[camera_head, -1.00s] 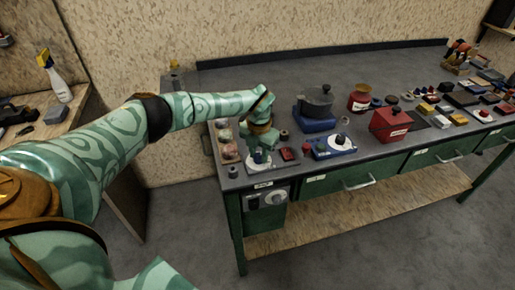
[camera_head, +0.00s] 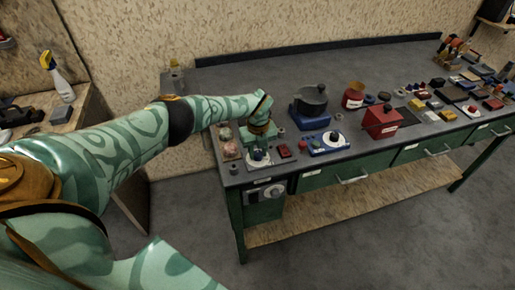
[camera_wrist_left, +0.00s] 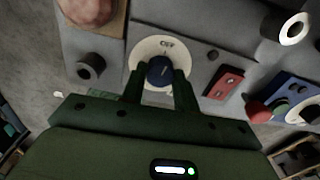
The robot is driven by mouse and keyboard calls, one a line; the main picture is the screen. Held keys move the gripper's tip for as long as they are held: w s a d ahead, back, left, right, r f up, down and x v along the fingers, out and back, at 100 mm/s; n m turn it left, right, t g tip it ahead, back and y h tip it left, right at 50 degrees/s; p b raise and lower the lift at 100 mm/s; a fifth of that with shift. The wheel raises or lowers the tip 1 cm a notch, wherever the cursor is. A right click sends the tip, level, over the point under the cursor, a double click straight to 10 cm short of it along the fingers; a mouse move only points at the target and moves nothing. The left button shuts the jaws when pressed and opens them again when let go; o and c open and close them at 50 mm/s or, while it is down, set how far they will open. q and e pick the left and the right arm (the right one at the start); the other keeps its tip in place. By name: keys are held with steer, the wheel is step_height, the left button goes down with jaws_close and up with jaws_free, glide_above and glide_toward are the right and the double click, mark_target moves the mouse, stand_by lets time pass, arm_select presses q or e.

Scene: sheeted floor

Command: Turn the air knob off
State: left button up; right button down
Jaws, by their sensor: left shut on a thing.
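The air knob (camera_wrist_left: 159,71) is a dark blue round knob with a pale pointer line, on a white round dial marked "OFF" (camera_wrist_left: 166,43) at its top in the left wrist view. In the head view the dial (camera_head: 259,160) sits at the near left corner of the workbench. My left gripper (camera_wrist_left: 160,88) is shut on the knob, one dark finger on each side. In the head view my left gripper (camera_head: 259,149) points down at the dial and partly hides the knob. My right gripper is not in view.
A red block (camera_head: 285,150) and a blue unit with a white dial (camera_head: 330,140) stand right of the dial. Round pieces (camera_head: 230,150) line the left edge. A blue-based pot (camera_head: 312,102) and a red box (camera_head: 382,120) stand farther along.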

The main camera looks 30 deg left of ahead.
mark_target(258, 153)
arm_select(q)
steer(key=shift+w+r+n+p, duration=0.1)
steer(key=shift+n+p, duration=0.25)
steer(key=shift+n, duration=0.65)
steer(key=o, duration=1)
step_height(258, 153, up, 7)
steer(key=p, duration=0.3)
steer(key=shift+r, duration=0.1)
step_height(258, 153, up, 9)
steer(key=shift+p, duration=1)
